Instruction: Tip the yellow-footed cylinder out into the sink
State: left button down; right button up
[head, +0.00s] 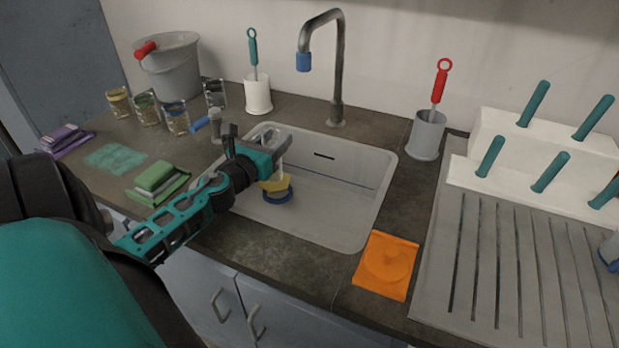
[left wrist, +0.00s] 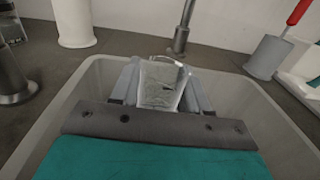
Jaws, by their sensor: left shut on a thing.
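The yellow-footed cylinder is held over the sink (head: 335,205) by my left gripper (head: 268,156), which is shut on it. In the head view its yellow foot (head: 275,184) shows below the jaws, so it looks roughly upright; any slight tilt is hard to judge. Its upper part is mostly hidden by the gripper. In the left wrist view the clear glass body (left wrist: 161,84) sits between the two fingers, above the basin; its contents cannot be made out. A blue ring-like thing (head: 279,196) shows just below the yellow foot. My right gripper is not in view.
The tap (head: 339,80) stands behind the sink. Brush holders (head: 257,95) (head: 427,136) flank it. Several glasses, a bucket (head: 171,68) and sponges (head: 158,184) are at left. An orange mat-like piece (head: 386,265) and a ribbed drainer (head: 480,260) are at right. The basin's right half is clear.

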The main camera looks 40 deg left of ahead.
pick_arm(q)
jog(key=shift+a, duration=0.2)
jog(key=shift+d, duration=0.15)
jog(key=shift+d+r+m+b, duration=0.15)
jog(key=shift+d+m+b, duration=0.35)
jog(key=shift+m, duration=0.2)
jog(key=shift+d+r+m+t+b, duration=0.25)
jog(key=shift+d+m, duration=0.2)
jog(key=shift+m, duration=0.35)
jog(key=shift+w+d+r+m+t+h+b, duration=0.15)
jog(key=shift+d+r+m+t+b, duration=0.35)
jog(key=shift+m, duration=0.85)
jog(key=shift+s+d+r+m+t+h+b, duration=0.1)
jog(key=shift+d+r+m+b, duration=0.15)
jog(key=shift+d+m+b, duration=0.8)
jog(key=shift+w+d+r+m+t+h+p, duration=0.15)
jog(key=shift+d+r+m+t, duration=0.15)
jog(key=shift+m, duration=1.4)
jog(key=shift+s+d, duration=0.1)
